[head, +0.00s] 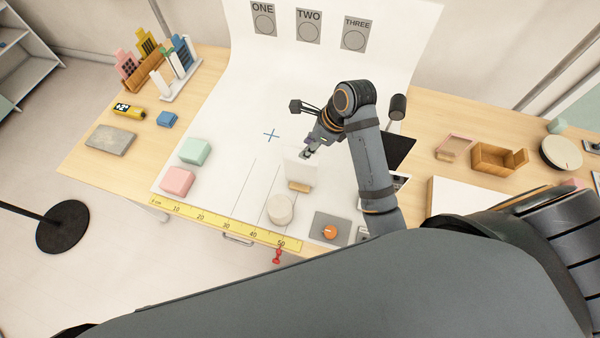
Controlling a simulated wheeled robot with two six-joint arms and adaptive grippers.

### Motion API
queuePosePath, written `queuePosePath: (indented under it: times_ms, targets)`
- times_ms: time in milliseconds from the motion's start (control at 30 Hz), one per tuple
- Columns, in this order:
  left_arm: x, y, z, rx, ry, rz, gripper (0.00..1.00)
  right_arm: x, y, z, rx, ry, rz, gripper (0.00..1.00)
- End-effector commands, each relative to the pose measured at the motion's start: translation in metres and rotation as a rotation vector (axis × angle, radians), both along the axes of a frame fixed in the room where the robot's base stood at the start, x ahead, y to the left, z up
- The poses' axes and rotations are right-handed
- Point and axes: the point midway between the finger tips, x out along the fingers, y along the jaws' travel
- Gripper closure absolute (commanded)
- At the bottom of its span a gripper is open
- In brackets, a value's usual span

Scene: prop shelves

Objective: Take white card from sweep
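The white card (299,170) stands upright, with a small wooden block (299,187) at its foot, on the white sweep (225,130). My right gripper (306,153) reaches down from the upper right to the card's top edge, and its fingertips overlap that edge in the head view. The fingers are small and partly hidden, so I cannot tell whether they are closed on the card. My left gripper is not in view.
A round cream block (280,209) stands in front of the card, and a grey plate with an orange knob (330,232) lies to the right. Mint (194,151) and pink (177,181) blocks sit left. A yellow ruler (226,224) runs along the front edge. The sweep's middle-left is clear.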

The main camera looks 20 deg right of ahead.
Motion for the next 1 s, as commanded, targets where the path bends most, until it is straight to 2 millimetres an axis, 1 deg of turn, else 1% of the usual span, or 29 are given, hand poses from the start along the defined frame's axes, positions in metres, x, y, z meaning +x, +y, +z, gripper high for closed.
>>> queuePosePath:
  times_ms: [33,100,167,200,267,367,400,433,500,567,633,700,800,867,1000]
  targets:
    - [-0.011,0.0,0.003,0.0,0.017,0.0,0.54,0.001,0.004,-0.007,0.003,0.005,-0.001,0.66]
    - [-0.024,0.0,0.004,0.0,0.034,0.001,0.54,0.004,0.007,-0.017,0.004,0.003,-0.001,0.66]
    - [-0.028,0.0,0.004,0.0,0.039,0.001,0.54,0.006,0.009,-0.022,0.001,0.002,0.0,0.66]
    - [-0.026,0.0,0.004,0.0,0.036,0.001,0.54,0.006,0.009,-0.025,0.001,0.0,0.0,0.66]
    - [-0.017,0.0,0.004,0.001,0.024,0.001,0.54,0.007,0.01,-0.026,0.0,-0.002,0.001,0.66]
    - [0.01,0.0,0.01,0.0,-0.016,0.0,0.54,0.007,0.011,-0.028,0.001,0.002,0.0,0.66]
    - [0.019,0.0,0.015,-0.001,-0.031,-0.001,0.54,0.008,0.014,-0.032,0.002,0.003,-0.001,0.66]
    - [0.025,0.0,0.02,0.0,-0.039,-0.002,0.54,0.009,0.016,-0.036,0.002,0.005,0.0,0.66]
    - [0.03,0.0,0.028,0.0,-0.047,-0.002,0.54,0.012,0.021,-0.046,0.003,0.006,0.0,0.66]
    - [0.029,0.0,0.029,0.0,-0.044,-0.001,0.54,0.015,0.025,-0.057,0.001,0.004,0.001,0.66]
    - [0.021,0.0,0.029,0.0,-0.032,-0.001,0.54,0.018,0.027,-0.066,0.0,0.002,0.0,0.66]
    - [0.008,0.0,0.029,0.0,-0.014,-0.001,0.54,0.019,0.029,-0.071,0.001,0.001,0.0,0.66]
    - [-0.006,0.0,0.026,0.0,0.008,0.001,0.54,0.02,0.029,-0.074,-0.001,-0.001,0.001,0.66]
    - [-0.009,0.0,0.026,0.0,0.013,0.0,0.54,0.02,0.029,-0.074,-0.001,-0.001,0.001,0.66]
    - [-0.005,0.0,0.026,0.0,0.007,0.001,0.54,0.02,0.029,-0.074,-0.001,-0.001,0.001,0.66]
